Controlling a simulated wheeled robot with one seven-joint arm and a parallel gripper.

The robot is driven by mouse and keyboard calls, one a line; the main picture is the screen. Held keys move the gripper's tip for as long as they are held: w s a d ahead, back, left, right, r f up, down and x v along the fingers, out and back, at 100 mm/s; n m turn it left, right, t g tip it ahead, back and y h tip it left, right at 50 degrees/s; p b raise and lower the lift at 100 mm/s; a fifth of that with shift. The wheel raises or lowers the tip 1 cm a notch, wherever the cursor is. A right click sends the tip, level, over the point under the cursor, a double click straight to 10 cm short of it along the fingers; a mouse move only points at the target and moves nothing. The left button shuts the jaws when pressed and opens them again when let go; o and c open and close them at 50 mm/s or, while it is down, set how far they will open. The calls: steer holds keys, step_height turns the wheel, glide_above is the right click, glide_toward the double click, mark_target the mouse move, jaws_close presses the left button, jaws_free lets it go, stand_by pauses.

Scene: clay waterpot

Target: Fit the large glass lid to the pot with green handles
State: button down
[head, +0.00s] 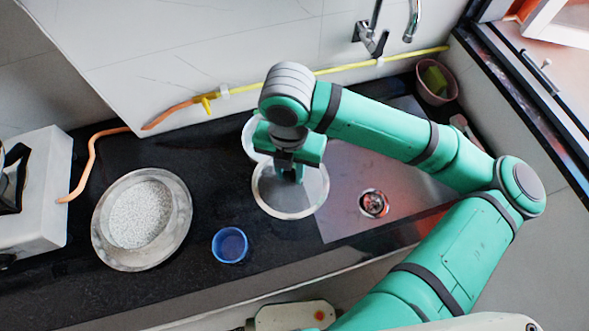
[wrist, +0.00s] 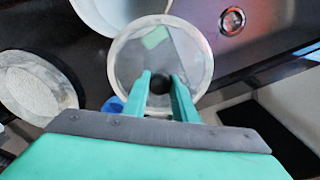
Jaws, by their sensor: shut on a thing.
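The large glass lid (head: 262,198) is a clear disc with a pale rim, and it fills the middle of the wrist view (wrist: 130,62). My gripper (head: 290,174) is shut on its dark knob (wrist: 160,84), between the two green fingers in the wrist view. A white pot (head: 248,140) stands behind the lid, mostly hidden by my arm and gripper; part of it shows at the top of the wrist view (wrist: 92,14). A green patch (wrist: 154,38), perhaps a handle, shows through the glass. The lid is off to the pot's near side; its height is unclear.
A round metal dish (head: 178,232) of white grains and a blue cup (head: 230,245) stand on the dark counter. A steel sink (head: 345,190) with a drain lies right. A stove (head: 40,195) is far left; a tap (head: 372,35) is on the wall.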

steer(key=shift+d+n, duration=0.1)
steer(key=shift+n, duration=0.3)
steer(key=shift+w, duration=0.3)
steer(key=w+a+f, duration=0.1)
steer(key=w, duration=0.6)
steer(key=w+a+f, duration=0.2)
steer(key=w, duration=0.6)
stand_by(1.0)
steer(key=shift+w, duration=0.15)
stand_by(0.4)
steer(key=shift+w+a+f, duration=0.1)
steer(key=shift+a+f, duration=0.05)
steer(key=shift+f, duration=0.05)
stand_by(0.6)
